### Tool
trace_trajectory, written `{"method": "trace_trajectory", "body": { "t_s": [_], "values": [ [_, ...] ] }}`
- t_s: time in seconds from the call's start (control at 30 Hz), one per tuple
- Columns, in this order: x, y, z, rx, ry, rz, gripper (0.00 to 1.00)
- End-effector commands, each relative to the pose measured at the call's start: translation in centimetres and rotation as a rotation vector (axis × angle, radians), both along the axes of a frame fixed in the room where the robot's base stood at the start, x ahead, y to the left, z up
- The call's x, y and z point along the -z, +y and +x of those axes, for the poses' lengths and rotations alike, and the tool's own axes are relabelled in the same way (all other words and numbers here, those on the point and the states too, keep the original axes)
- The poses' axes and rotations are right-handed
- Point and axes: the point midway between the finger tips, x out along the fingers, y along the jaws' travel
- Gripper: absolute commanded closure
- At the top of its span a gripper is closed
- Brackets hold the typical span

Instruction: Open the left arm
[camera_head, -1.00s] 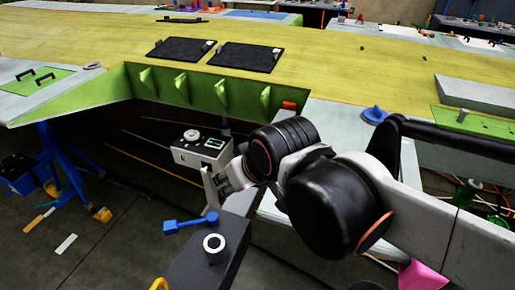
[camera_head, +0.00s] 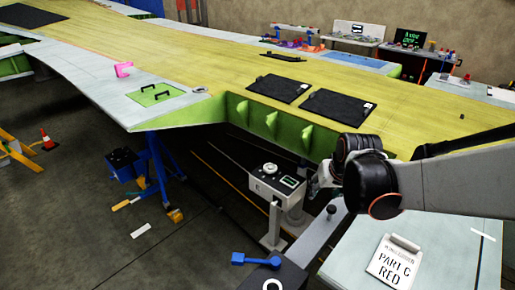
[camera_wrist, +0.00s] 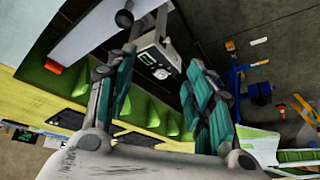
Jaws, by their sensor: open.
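A pale grey box with a round dial and a small green display (camera_head: 275,183) stands on posts beside the wing's green ribbed edge. A grey bar (camera_head: 312,238) with a black ball knob (camera_head: 331,210) runs beside the box. I cannot tell which part is the left arm. My gripper (camera_head: 318,184) is just right of the box, partly hidden by my wrist. In the wrist view, my gripper (camera_wrist: 163,62) is open and empty, with its teal-padded fingers apart. The dial box (camera_wrist: 155,60) shows between and beyond them. I see no contact.
The large yellow wing panel (camera_head: 215,55) fills the space behind the box. Blue stand (camera_head: 158,165) at left; floor between is mostly clear.

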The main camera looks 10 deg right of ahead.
Motion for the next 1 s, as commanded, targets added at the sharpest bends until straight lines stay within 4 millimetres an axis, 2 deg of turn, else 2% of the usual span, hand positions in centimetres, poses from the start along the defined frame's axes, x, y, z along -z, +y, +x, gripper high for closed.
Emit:
{"method": "trace_trajectory", "body": {
  "t_s": [0.03, 0.1, 0.2, 0.47, 1.0],
  "values": [
    [0.5, -1.8, 0.0, 0.035, 0.033, -0.001, 0.52],
    [1.2, -3.4, -0.3, 0.066, 0.069, -0.002, 0.52],
    [1.8, -4.7, -0.7, 0.093, 0.100, -0.001, 0.52],
    [3.7, -5.2, -0.3, 0.102, 0.113, -0.001, 0.52],
    [11.3, -6.0, 2.7, 0.100, 0.112, -0.002, 0.52]
  ]
}}
